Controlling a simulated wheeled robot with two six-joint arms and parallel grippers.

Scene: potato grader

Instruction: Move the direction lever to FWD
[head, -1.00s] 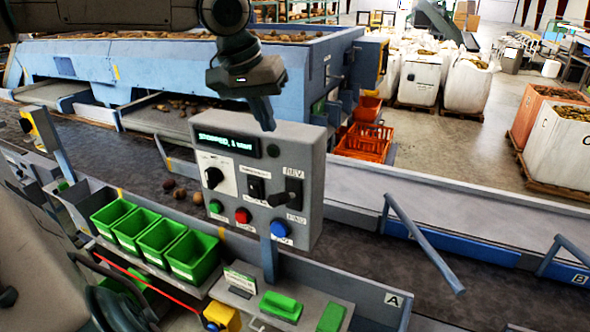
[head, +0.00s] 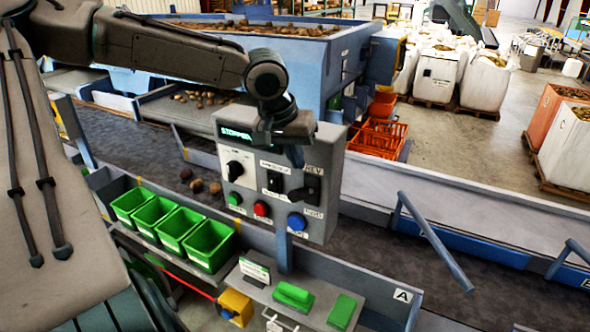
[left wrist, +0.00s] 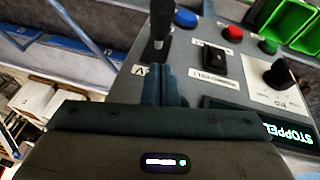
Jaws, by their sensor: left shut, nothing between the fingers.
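The grey control box (head: 338,190) stands on a post over the conveyor; its display reads STOPPED. The direction lever (head: 297,196) is a black handle on the box's right side, sticking out between the REV label (head: 313,169) above and the FWD label (head: 313,212) below. In the left wrist view the lever (left wrist: 160,25) stands just beyond the fingertips. My left gripper (head: 296,163) is shut and empty, pointing down in front of the box's upper part, close above the lever. I cannot tell whether it touches it. My right gripper is out of view.
A black rotary knob (head: 235,171), a black switch (head: 274,181), and green (head: 235,199), red (head: 262,209) and blue (head: 296,221) buttons sit close to the lever. Green bins (head: 209,245) stand lower left. A blue-grey rail (head: 435,243) is to the right.

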